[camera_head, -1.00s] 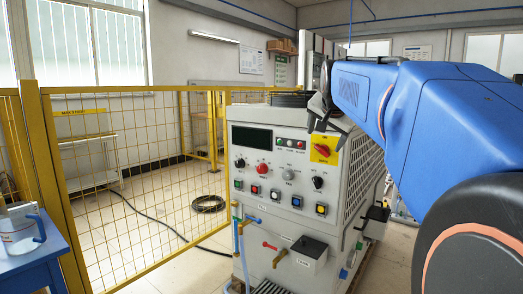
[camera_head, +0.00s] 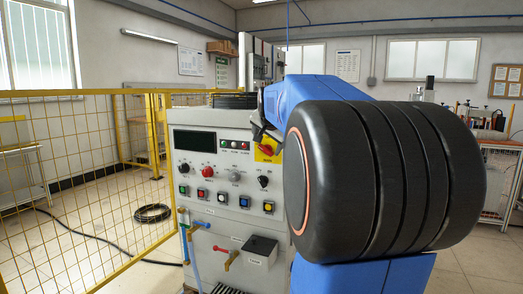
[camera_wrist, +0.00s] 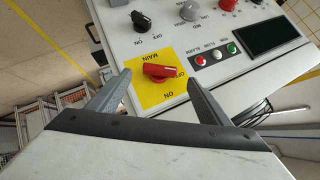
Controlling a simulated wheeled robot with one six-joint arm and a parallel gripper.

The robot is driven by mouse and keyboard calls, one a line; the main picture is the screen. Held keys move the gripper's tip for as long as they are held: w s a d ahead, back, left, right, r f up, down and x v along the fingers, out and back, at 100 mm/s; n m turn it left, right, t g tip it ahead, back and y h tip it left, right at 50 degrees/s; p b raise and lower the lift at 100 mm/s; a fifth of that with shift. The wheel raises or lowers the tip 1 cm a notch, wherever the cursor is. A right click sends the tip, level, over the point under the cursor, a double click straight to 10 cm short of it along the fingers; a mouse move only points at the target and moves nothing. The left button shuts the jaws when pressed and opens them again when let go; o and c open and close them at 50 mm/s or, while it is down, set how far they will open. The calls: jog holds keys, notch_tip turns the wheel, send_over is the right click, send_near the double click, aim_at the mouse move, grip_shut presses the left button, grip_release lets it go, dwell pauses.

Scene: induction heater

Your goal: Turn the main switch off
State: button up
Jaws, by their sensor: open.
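The main switch is a red knob (camera_wrist: 160,71) on a yellow plate (camera_wrist: 150,92) marked MAIN, ON and OFF, upside down in the wrist view. The knob's grip lies nearly level there, its right end beside the OFF mark. My gripper (camera_wrist: 159,77) is open and empty, one finger on each side of the knob. Both fingers look apart from it. In the head view my gripper (camera_head: 264,132) is just above the knob, mostly hidden behind my arm.
The grey heater cabinet (camera_head: 221,165) carries several other knobs, coloured buttons and a dark display (camera_head: 194,141). Pipes and a small box (camera_head: 259,250) stick out below. A yellow mesh fence (camera_head: 75,190) stands left. A coiled hose (camera_head: 153,213) lies on the floor.

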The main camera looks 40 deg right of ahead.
aim_at(266, 149)
jog(key=shift+x, duration=2.95)
jog(key=c, duration=1)
